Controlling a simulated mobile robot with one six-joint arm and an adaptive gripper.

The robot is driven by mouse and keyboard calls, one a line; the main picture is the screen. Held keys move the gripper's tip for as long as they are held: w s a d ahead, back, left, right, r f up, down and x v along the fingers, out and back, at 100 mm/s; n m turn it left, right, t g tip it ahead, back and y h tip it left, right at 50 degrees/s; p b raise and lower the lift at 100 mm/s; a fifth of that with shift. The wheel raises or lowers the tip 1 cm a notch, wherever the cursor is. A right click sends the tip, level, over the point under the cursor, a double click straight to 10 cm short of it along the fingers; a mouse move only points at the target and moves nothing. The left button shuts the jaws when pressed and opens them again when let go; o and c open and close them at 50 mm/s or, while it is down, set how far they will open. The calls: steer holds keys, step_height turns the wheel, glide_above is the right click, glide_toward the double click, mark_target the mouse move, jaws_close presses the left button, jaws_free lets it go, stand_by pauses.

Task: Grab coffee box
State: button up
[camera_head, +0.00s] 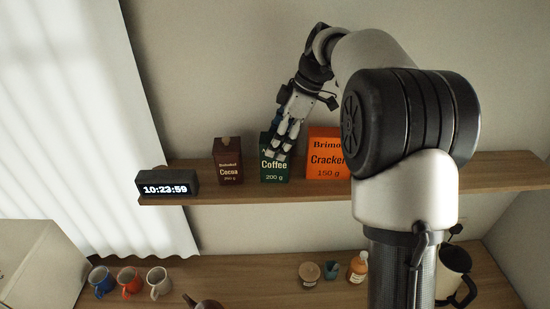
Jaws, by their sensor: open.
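The coffee box (274,173) is dark green with "Coffee 200 g" on its front. It stands upright on the wooden shelf, between a brown cocoa box and an orange cracker box. My gripper (281,148) is open and points down at the top of the coffee box. Its fingers overlap the upper part of the box in this view and hide some of it. I cannot tell whether they touch it.
On the shelf (420,184) stand the cocoa box (228,161), the cracker box (327,160) and a digital clock (167,184). Cups (159,282), a small jar (309,273) and an orange bottle (358,268) stand on the counter (235,272) below. A curtain hangs at left.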

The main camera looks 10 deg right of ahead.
steer(key=x, duration=0.2)
steer(key=p+x, duration=0.1)
steer(key=x, duration=0.1)
steer(key=shift+s+a, duration=0.2)
steer(key=shift+a, duration=0.25)
steer(key=shift+w+a+f, duration=0.15)
steer(key=shift+f, duration=0.4)
steer(key=shift+c, duration=0.6)
steer(key=c, duration=1.2)
steer(key=shift+r, duration=0.1)
